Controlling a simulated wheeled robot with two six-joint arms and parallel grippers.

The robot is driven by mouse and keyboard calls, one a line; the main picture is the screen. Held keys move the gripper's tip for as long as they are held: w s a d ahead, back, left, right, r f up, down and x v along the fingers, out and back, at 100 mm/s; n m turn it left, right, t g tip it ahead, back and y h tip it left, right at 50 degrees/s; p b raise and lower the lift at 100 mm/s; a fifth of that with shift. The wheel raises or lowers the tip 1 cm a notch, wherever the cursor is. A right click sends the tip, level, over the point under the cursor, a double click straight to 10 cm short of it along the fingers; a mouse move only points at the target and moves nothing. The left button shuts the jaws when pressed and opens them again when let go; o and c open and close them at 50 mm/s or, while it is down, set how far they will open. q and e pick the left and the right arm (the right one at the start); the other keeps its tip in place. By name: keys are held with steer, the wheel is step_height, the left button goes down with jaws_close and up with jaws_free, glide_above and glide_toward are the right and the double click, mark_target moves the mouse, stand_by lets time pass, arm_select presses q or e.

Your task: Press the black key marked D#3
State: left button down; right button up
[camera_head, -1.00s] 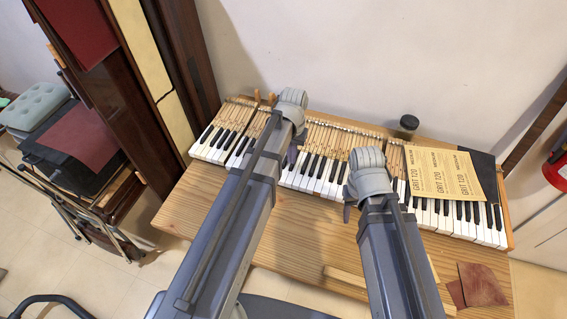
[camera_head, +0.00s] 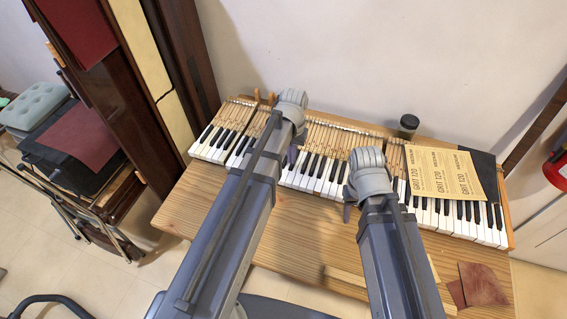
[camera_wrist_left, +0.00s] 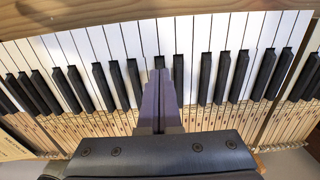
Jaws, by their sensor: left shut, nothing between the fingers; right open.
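The keyboard (camera_head: 325,170) lies along the back of a wooden bench, with white and black keys. No key markings are legible, so I cannot tell which black key is D#3. My left gripper (camera_head: 291,154) is over the middle-left keys; my arm hides many of them. In the left wrist view its purple fingers (camera_wrist_left: 159,74) are together and empty, over the keys, between a black key on the right (camera_wrist_left: 178,76) and one on the left (camera_wrist_left: 135,82). I cannot tell whether they touch a key. My right gripper (camera_head: 347,211) is open, mostly hidden, near the keyboard's front edge.
Sandpaper sheets (camera_head: 441,174) cover part of the right keys. A dark jar (camera_head: 408,124) stands behind the keyboard. Two wooden-handled tools (camera_head: 257,97) lie near the back left. Brown scraps (camera_head: 482,284) lie at the bench's (camera_head: 322,228) front right.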

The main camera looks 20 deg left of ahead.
arm_select(q)
steer(key=shift+f+b, duration=1)
steer(key=shift+f, duration=0.1)
arm_select(e)
steer(key=shift+f, duration=1.1)
steer(key=shift+r, duration=0.1)
arm_select(q)
steer(key=shift+r, duration=0.1)
step_height(320, 180, up, 9)
steer(key=p, duration=0.9)
arm_select(e)
step_height(320, 180, up, 9)
arm_select(q)
steer(key=shift+d, duration=0.1)
arm_select(e)
steer(key=shift+d, duration=0.1)
